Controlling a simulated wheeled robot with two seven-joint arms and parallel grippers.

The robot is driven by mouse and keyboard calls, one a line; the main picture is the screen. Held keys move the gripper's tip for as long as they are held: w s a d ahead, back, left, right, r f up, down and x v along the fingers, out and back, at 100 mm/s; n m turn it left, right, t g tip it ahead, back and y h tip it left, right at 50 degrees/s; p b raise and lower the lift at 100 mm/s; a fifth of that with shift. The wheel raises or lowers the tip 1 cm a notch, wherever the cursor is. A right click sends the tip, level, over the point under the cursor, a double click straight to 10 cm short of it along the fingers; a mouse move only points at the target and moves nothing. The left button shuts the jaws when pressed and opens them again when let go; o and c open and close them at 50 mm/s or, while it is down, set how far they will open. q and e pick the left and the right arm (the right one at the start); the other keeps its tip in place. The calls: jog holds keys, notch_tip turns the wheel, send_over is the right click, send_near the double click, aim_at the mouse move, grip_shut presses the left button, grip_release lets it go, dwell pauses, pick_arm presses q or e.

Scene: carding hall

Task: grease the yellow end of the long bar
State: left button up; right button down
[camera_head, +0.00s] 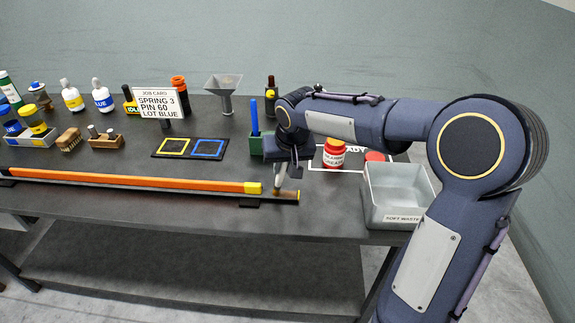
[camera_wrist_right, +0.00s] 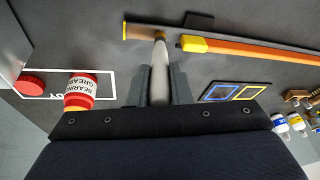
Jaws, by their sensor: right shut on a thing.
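The long orange bar (camera_head: 140,180) lies along the front of the table, with a yellow block (camera_head: 253,187) at its right end. Past that block a brown metal-looking stub (camera_head: 287,195) with a yellow tip sticks out to the right. My right gripper (camera_head: 284,170) is shut on a pale, tapered tool (camera_wrist_right: 159,78), held pointing down. The tool's brownish tip meets or hovers just over the stub, also seen in the right wrist view (camera_wrist_right: 142,33); contact cannot be told. The bearing grease jar (camera_head: 333,156) stands behind and right of the gripper. My left gripper is not in view.
A red lid (camera_head: 375,156) lies right of the jar. A grey soft waste bin (camera_head: 392,205) stands at the right. A green holder (camera_head: 256,146) with a blue stick is behind the gripper. A dark mat (camera_head: 190,158) and several bottles sit left.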

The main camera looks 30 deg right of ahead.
jog(key=s+d, duration=0.3)
jog(key=d, duration=0.2)
jog(key=shift+s+d, duration=0.25)
jog(key=shift+d, duration=0.15)
dwell(0.4)
notch_tip(320, 180, up, 6)
jog(key=p, duration=0.4)
dwell(0.3)
notch_tip(320, 180, up, 3)
jog(key=p, duration=0.2)
jog(key=shift+p, duration=0.4)
jog(key=shift+f, duration=0.1)
dwell(0.4)
